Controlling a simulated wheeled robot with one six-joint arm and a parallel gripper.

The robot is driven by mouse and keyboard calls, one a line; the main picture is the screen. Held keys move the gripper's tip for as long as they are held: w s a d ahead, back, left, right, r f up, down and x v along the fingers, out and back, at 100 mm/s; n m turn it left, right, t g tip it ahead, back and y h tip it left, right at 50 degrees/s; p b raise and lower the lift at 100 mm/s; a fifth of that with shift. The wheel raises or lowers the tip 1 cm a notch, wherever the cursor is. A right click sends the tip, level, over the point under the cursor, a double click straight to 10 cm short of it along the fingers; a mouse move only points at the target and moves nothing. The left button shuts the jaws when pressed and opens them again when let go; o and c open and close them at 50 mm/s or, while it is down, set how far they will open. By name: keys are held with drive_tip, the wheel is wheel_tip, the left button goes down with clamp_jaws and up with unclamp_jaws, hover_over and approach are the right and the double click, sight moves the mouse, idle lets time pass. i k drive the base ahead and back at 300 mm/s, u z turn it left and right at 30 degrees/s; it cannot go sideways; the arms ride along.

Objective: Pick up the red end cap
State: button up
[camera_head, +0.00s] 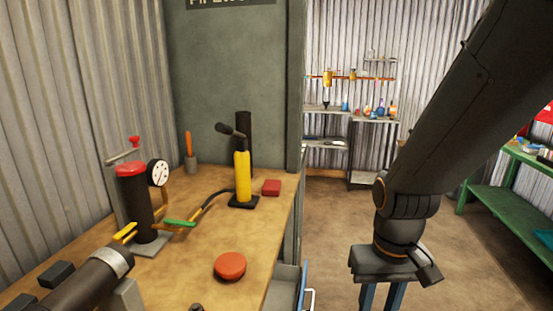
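A round red cap (230,265), which looks like the end cap, lies flat near the front right edge of the wooden bench (200,285). My gripper (381,298) hangs to the right of the bench, over the floor and well apart from the cap. Its two bluish fingers point down and stand apart, with nothing visible between them. The fingertips are cut off by the bottom edge of the picture.
A dark pipe (75,280) lies at the front left. An open drawer (286,287) juts out below the bench edge.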

sight(130, 168)
drive_tip(key=k, duration=1)
drive_tip(key=z, duration=1)
drive_tip(key=i, duration=1.05)
drive_tip(key=u, duration=1.6)
